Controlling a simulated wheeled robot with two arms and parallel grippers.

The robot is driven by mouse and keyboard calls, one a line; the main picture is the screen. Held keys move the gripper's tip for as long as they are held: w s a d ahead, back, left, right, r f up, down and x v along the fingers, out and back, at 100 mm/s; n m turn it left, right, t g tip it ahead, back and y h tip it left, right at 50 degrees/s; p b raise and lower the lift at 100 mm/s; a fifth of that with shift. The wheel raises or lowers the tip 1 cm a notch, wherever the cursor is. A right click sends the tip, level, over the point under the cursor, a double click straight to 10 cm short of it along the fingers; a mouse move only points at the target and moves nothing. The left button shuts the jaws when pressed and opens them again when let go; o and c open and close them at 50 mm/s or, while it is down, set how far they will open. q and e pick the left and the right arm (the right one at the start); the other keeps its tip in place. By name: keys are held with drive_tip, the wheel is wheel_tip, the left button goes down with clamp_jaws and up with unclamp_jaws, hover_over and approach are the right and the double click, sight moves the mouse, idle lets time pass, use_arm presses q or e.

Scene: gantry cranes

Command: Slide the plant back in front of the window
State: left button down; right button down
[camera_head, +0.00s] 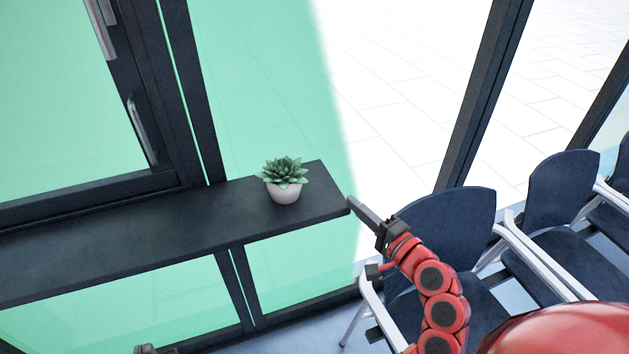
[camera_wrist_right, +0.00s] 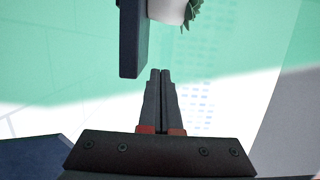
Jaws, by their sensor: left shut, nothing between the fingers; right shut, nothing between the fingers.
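A green succulent plant in a small whitish pot (camera_head: 284,190) stands upright on a dark ledge (camera_head: 140,235), close to the ledge's right end. In the right wrist view, part of the pot (camera_wrist_right: 168,10) and a few leaves show at the top edge, beside the end of the ledge (camera_wrist_right: 132,45). My right gripper (camera_head: 352,203) is shut and empty, just off the ledge's right end and apart from the plant. Its closed fingers (camera_wrist_right: 160,75) show in the right wrist view. Only a bit of my left gripper (camera_head: 148,349) shows at the bottom edge, shut, away from the plant.
A green-tinted window (camera_head: 75,110) with dark frames and handles stands behind the ledge at the left. The ledge left of the plant is clear. Blue chairs (camera_head: 450,222) with pale armrests stand at the right, near my right arm.

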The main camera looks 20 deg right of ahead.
sight(313, 195)
drive_tip(key=p+x, duration=0.2)
drive_tip(key=x, duration=0.8)
drive_tip(key=shift+p, duration=0.3)
drive_tip(key=a+p, duration=0.1)
drive_tip(key=a, duration=0.1)
drive_tip(key=shift+a, duration=0.3)
drive_tip(key=shift+s+a+f, duration=0.15)
drive_tip(key=shift+a, duration=0.5)
